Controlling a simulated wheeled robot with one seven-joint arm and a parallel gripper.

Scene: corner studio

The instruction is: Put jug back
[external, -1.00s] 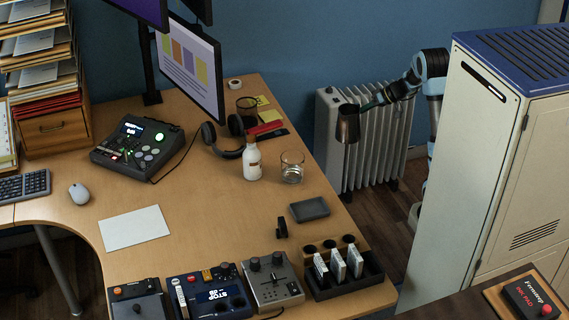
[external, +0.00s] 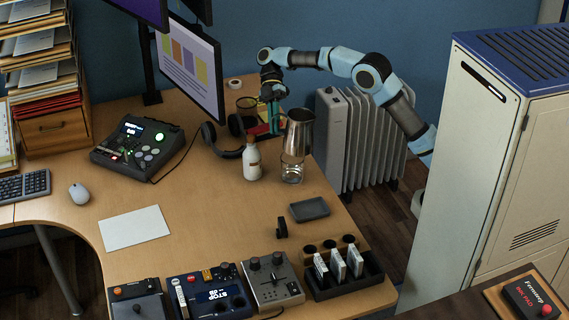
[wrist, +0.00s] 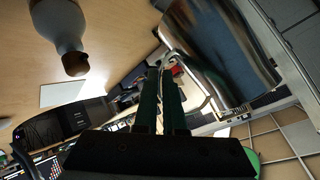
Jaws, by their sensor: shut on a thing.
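The jug (external: 299,132) is a shiny metal pitcher, held roughly upright near the right edge of the desk. In the external view its base overlaps the clear drinking glass (external: 292,172); whether they touch I cannot tell. My gripper (external: 275,116) is at the jug's left side, its green fingers shut on the handle. In the wrist view the jug (wrist: 222,50) fills the upper right, and my gripper's fingers (wrist: 162,88) are close together at its handle. The glass cannot be made out clearly there.
A white bottle (external: 252,160) stands left of the glass; it also shows in the wrist view (wrist: 62,22). Headphones (external: 225,145), a monitor (external: 188,72) and a dark tray (external: 309,209) are nearby. The radiator (external: 350,140) stands beyond the desk's right edge. The middle of the desk is clear.

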